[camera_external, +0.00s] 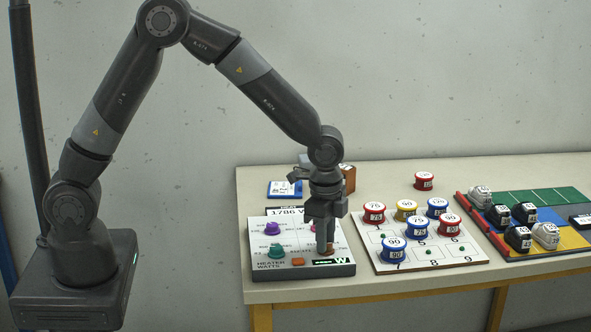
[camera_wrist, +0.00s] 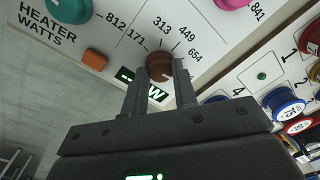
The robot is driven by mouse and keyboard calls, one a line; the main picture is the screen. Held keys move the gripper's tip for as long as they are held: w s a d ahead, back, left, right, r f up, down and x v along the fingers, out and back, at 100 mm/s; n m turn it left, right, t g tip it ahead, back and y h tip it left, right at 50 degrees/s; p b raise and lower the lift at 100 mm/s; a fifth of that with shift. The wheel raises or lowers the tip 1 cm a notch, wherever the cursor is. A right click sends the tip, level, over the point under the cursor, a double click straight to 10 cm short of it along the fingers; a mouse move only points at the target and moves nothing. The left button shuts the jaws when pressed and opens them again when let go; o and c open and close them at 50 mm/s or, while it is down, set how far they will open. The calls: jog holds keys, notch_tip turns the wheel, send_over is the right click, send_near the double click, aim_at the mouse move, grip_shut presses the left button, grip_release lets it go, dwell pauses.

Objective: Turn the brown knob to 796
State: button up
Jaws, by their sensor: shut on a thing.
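The brown knob (camera_wrist: 159,64) sits on the white heater panel (camera_external: 261,240), near its front right corner. In the external view the brown knob (camera_external: 327,252) is mostly hidden behind my fingers. My gripper (camera_wrist: 160,75) points down over it and is shut on it, one finger at each side. The printed numbers 171, 313, 449 and 654 show around the knob in the wrist view. The number 796 is not visible. I cannot clearly read the knob's pointer. A dark display (camera_external: 331,261) with a lit green W lies beside it, its digits hidden.
A purple knob (camera_external: 272,228), a teal knob (camera_external: 277,250) and an orange button (camera_external: 297,262) share the panel. A numbered board with colored spools (camera_external: 393,250) stands close on the right. A sign reading 1786 W (camera_external: 287,210) stands behind the panel.

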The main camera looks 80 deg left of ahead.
jog(key=shift+c, duration=0.7)
jog(key=shift+n, duration=0.5)
jog(key=o, duration=1)
jog(key=shift+r, duration=0.1)
notch_tip(320, 180, up, 11)
jog(key=shift+s+d+f, duration=0.15)
jog(key=shift+d+f, duration=0.05)
jog(key=shift+d, duration=0.05)
